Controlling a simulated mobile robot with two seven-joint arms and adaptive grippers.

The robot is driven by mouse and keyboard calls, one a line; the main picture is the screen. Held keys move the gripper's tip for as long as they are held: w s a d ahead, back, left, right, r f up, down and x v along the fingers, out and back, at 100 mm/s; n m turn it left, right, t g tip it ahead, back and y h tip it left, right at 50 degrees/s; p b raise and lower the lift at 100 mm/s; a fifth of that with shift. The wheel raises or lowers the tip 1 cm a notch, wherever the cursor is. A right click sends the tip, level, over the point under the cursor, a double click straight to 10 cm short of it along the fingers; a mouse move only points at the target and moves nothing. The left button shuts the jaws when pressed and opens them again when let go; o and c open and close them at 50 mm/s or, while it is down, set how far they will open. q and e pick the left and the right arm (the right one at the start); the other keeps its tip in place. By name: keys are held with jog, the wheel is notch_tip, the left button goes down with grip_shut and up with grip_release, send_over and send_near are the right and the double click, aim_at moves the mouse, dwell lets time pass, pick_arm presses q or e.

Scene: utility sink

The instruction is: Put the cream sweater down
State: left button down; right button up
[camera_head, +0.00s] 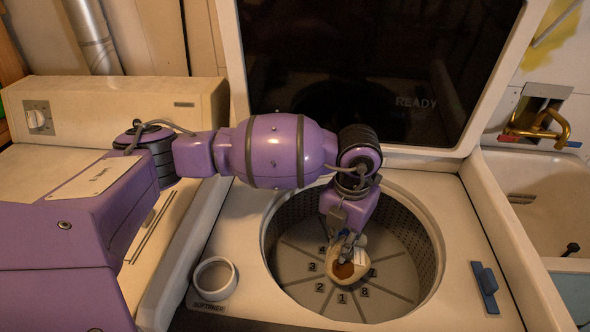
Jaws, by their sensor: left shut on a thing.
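My purple left arm reaches in from the left, over the open top-loading washer (455,225). My left gripper (348,252) points down into the round drum and is shut on the cream sweater (334,266), a small cream bundle with a brown patch and a pale tag-like piece. The sweater is at the middle of the grey drum floor (300,290), which is split into numbered sectors. I cannot tell whether it touches the floor. The fingertips partly hide its top. My right gripper is not in view.
The raised lid (365,60) with a dark panel reading "READY" stands behind the drum. A round softener cup (214,279) is at the front left, and a blue latch (485,287) at the right. A sink (555,200) with a brass faucet (538,130) stands farther right.

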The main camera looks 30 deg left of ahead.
pick_arm(q)
notch_tip(320, 180, down, 8)
jog(key=shift+f, duration=0.25)
jog(key=shift+f, duration=0.1)
jog(key=c, duration=1.6)
grip_release()
notch_tip(320, 180, up, 12)
jog(key=shift+r, duration=0.15)
